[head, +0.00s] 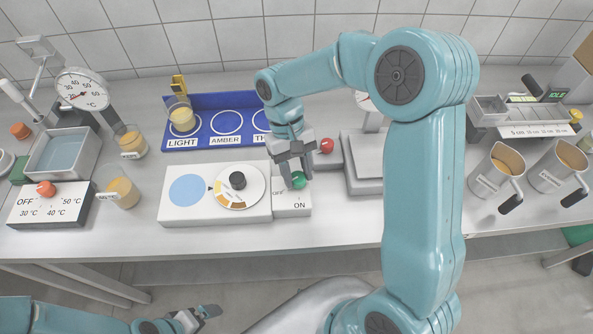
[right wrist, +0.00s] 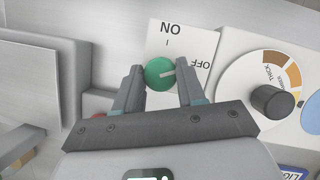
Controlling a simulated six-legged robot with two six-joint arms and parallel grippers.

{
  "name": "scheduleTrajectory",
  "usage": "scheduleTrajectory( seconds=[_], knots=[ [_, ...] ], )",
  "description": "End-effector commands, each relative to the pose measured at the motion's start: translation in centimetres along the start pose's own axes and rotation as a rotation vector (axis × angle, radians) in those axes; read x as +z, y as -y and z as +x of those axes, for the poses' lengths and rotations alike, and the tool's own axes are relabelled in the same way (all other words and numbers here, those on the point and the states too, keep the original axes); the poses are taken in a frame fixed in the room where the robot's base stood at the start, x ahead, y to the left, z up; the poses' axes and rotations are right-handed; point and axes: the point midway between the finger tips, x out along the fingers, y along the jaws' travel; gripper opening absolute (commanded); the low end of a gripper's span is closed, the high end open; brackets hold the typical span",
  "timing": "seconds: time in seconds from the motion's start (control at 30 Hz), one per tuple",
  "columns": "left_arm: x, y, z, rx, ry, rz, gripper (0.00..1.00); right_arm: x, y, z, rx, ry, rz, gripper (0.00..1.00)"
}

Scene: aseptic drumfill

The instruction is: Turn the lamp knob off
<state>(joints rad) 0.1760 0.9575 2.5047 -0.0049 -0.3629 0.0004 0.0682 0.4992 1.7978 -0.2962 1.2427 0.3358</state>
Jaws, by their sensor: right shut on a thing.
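The lamp knob (head: 299,181) is a round green knob on a small white plate marked ON and OFF, on the front of the bench. In the right wrist view the green knob (right wrist: 159,74) sits between the two fingers of my right gripper (right wrist: 160,85), which is shut on it. A white line on the knob points right, roughly toward the OFF mark. In the head view my right gripper (head: 293,165) reaches down over the knob and hides part of the plate. My left gripper (head: 203,315) is low in front of the bench, away from the knob; its opening is unclear.
A white box with a blue disc and a black dial (head: 238,181) adjoins the knob plate on the left. A red knob (head: 326,146) is just behind. A blue rack (head: 206,104), beakers (head: 124,192) and a grey scale-like device (head: 362,178) stand nearby. Jugs (head: 500,166) stand right.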

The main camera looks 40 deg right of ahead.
Motion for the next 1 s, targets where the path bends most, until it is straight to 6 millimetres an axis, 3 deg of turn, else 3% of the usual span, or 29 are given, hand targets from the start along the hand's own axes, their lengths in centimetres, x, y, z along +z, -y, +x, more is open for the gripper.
scheduleTrajectory(
  seconds=[0.33,0.87,0.9,0.93,1.0],
  knots=[
    [0.00,0.05,0.13,0.000,0.000,0.000,1.00,-0.11,-0.13,-0.29,-0.049,-0.010,0.118,0.09],
    [0.00,0.05,0.13,0.000,0.000,0.000,1.00,-0.14,-0.15,-0.34,-0.056,-0.012,0.134,0.09],
    [0.00,0.05,0.13,0.000,0.000,0.000,1.00,-0.15,-0.14,-0.34,-0.056,-0.012,0.134,0.52],
    [0.00,0.05,0.13,0.000,0.000,0.000,1.00,-0.14,-0.14,-0.32,-0.056,-0.011,0.134,0.62],
    [0.00,0.05,0.14,0.000,0.000,0.000,1.00,-0.11,-0.12,-0.27,-0.056,-0.009,0.134,0.65]
  ],
)
